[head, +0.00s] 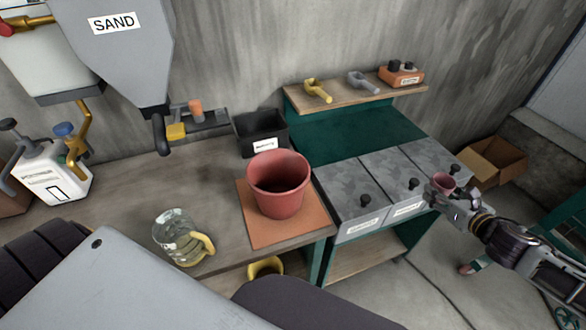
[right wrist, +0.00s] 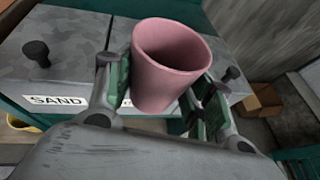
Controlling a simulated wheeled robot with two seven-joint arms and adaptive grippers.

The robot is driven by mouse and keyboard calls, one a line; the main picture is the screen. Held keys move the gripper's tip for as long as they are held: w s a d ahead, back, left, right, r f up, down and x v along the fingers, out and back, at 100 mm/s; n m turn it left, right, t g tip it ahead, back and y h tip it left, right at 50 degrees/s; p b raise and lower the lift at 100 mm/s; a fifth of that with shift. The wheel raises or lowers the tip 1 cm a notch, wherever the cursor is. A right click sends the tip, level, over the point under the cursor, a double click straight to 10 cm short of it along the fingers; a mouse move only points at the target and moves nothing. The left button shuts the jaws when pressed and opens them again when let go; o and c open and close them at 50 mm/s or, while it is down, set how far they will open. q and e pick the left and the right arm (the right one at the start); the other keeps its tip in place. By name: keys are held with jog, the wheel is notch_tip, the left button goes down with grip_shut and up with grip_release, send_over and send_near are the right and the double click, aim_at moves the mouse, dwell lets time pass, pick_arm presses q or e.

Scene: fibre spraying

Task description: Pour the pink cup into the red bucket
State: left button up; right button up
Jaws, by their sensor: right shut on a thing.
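The pink cup (head: 443,181) is held by my right gripper (head: 436,190) at the right side of the head view, in front of the grey lidded bins. In the right wrist view the pink cup (right wrist: 170,62) stands roughly upright between the two fingers of the right gripper (right wrist: 165,105), which are shut on it. Its contents cannot be seen. The red bucket (head: 278,185) stands upright on an orange mat (head: 258,232) on the table, well to the left of the cup. Its inside is partly visible. My left gripper is not in view.
Grey bins (head: 353,197) with black knobs lie between bucket and cup. A glass jug (head: 178,238) with a yellow handle stands left of the mat. A black bin (head: 262,132) is behind the bucket. A shelf (head: 345,96) holds scoops. A sand hopper (head: 120,50) hangs upper left.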

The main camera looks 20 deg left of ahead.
aim_at(450, 179)
jog(key=shift+w+d+r+n+y, duration=0.15)
jog(key=shift+w+r+n+y, duration=0.15)
jog(key=shift+w+r, duration=0.2)
jog(key=shift+w+r, duration=0.15)
jog(key=shift+w, duration=0.1)
jog(key=shift+w+d+r+g, duration=0.1)
jog(key=shift+w+r+g, duration=0.05)
jog(key=shift+g, duration=0.15)
jog(key=shift+w+d+r+n+y, duration=0.15)
jog(key=shift+w+r+n+y, duration=0.2)
jog(key=shift+w+n+y, duration=0.05)
jog(key=shift+w+d+r+g, duration=0.2)
jog(key=shift+w+r+g, duration=0.1)
jog(key=shift+w+r, duration=0.15)
jog(key=shift+w+d+r+n+g+y, duration=0.3)
jog(key=shift+w+r+n+y, duration=0.2)
jog(key=shift+w+n, duration=0.1)
jog(key=shift+w+d+r+n+g, duration=0.35)
jog(key=shift+w+r, duration=0.1)
jog(key=shift+r, duration=0.1)
